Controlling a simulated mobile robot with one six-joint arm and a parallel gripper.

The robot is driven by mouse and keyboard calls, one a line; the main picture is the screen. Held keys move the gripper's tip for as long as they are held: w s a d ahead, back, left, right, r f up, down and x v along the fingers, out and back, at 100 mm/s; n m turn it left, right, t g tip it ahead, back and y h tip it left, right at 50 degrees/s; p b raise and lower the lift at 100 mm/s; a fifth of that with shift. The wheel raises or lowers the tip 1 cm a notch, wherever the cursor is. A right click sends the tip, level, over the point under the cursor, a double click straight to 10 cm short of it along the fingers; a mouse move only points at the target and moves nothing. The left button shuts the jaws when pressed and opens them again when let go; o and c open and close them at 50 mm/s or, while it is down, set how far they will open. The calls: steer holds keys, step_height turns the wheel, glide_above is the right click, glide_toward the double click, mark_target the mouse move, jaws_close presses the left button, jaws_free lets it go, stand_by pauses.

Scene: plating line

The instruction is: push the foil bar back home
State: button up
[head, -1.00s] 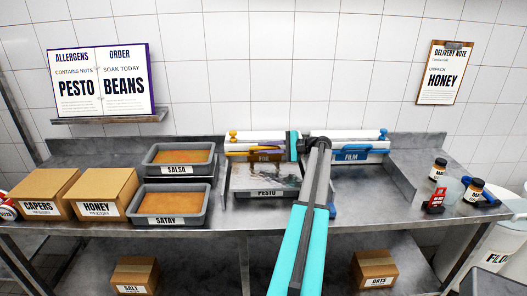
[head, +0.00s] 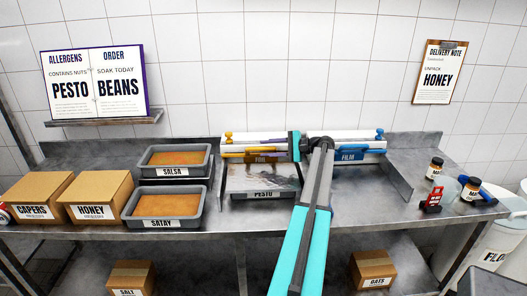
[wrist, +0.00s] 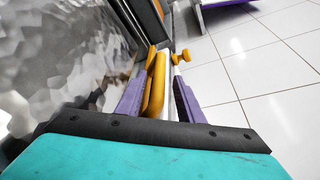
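The foil dispenser (head: 260,160) stands at the back of the counter, left of the film dispenser. Its yellow foil bar (head: 240,154) runs along its front; its right part is hidden behind my gripper. In the wrist view the yellow bar (wrist: 155,88) lies between the purple fingers of my gripper (wrist: 160,95). The fingers are apart, with a white strip showing between the bar and the right finger, so the gripper looks open around the bar. In the head view my gripper (head: 276,153) is at the dispenser's right part. Shiny foil (wrist: 65,65) fills the left of the wrist view.
The pesto tray (head: 240,195) sits in front of the foil dispenser, with foil over it. The film dispenser (head: 350,156) with its blue bar is close on the right. Salsa (head: 175,174) and satay (head: 165,222) trays stand left.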

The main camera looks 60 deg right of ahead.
steer(key=b+v, duration=0.3)
steer(key=v, duration=0.8)
steer(key=shift+s, duration=0.2)
steer(key=shift+r, duration=0.1)
